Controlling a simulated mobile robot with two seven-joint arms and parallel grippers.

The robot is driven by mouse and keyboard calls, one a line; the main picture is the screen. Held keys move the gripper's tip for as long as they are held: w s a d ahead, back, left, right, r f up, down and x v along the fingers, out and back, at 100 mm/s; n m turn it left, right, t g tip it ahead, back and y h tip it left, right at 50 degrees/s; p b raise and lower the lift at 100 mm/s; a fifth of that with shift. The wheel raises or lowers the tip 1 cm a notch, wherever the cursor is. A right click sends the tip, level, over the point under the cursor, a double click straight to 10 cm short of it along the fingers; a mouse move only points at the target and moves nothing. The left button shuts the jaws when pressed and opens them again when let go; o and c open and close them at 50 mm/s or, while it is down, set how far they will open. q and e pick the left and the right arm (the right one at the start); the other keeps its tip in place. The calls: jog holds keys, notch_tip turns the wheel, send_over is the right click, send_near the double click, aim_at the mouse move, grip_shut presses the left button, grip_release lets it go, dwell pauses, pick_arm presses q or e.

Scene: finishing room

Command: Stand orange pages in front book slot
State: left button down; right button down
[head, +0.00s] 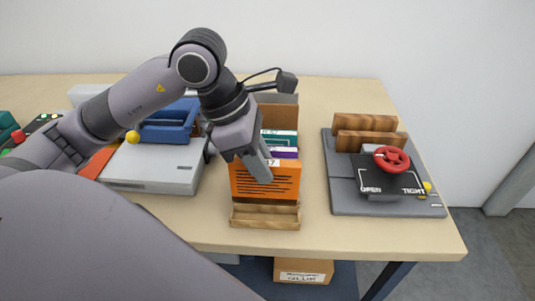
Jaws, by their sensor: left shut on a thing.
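The orange pages (281,182) stand upright at the front of a wooden rack (265,222) in the middle of the table. Their face carries dark printed lines. My left gripper (260,172) is shut on the orange pages at their upper left. Behind them a purple book (285,153) and a teal one (282,138) stand in the same rack. The front wooden ledge of the rack is below the pages. Whether the pages' bottom edge is fully seated in the front slot I cannot tell. My right gripper is not in view.
A grey press with a red handwheel (391,159) and wooden blocks (365,123) stands to the right. A grey machine with a blue part (165,125) is on the left. A cardboard box (303,269) is below the table's front edge. Bare tabletop lies between rack and press.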

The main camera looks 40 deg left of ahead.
aim_at(267, 199)
pick_arm(q)
jog(key=shift+s+f+b, duration=0.1)
jog(key=shift+f+b, duration=0.35)
jog(key=shift+f, duration=0.2)
notch_tip(267, 199, down, 4)
jog(key=b, duration=0.2)
jog(key=shift+r+b, duration=0.25)
jog(key=shift+b, duration=0.05)
jog(key=shift+f, duration=0.4)
jog(key=shift+b, duration=0.55)
jog(key=shift+f+b, duration=0.55)
jog(key=shift+b, duration=0.1)
jog(key=c, duration=1.2)
grip_release()
jog(key=shift+c, duration=0.2)
jog(key=shift+p+v, duration=2.7)
jog(key=shift+v, duration=2.8)
